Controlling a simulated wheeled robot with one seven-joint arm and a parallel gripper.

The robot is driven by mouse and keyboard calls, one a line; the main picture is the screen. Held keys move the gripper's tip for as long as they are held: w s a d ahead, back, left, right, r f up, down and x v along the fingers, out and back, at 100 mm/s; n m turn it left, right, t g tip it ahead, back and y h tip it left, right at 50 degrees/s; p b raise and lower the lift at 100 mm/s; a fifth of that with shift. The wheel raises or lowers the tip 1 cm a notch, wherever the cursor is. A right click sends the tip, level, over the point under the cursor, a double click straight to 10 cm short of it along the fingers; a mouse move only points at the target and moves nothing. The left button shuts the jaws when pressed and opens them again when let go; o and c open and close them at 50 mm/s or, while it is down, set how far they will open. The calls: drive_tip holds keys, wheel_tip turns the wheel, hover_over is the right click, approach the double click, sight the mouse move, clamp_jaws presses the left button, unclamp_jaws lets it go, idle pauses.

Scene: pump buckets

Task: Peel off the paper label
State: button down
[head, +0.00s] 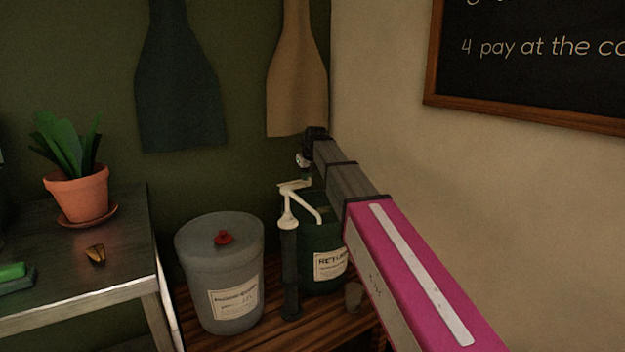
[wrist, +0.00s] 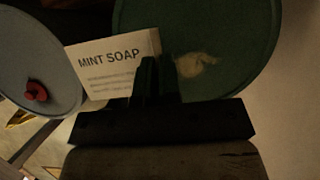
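A white paper label (wrist: 105,68) reading "MINT SOAP" is at my gripper's fingers in the wrist view, with its right edge bent. My gripper (wrist: 160,68) has its fingers close together and appears shut on that edge. Behind it is the round green top of the dark green bucket (wrist: 225,25), with a pale, rough patch (wrist: 195,65) on it. In the head view my gripper (head: 304,160) is above the green bucket (head: 325,215), near the cream pump (head: 288,205). The bucket's front carries another white label (head: 330,265). The fingertips are too small there to read clearly.
A grey bucket (head: 220,275) with a red cap (head: 223,238) stands left of the green one on a slatted wooden bench (head: 255,338). A small cup (head: 353,297) stands in front. A metal table (head: 125,235) with a potted plant (head: 78,190) is at left. A wall bounds the right.

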drive_tip(key=shift+a+r, duration=0.15)
drive_tip(key=shift+r, duration=2.95)
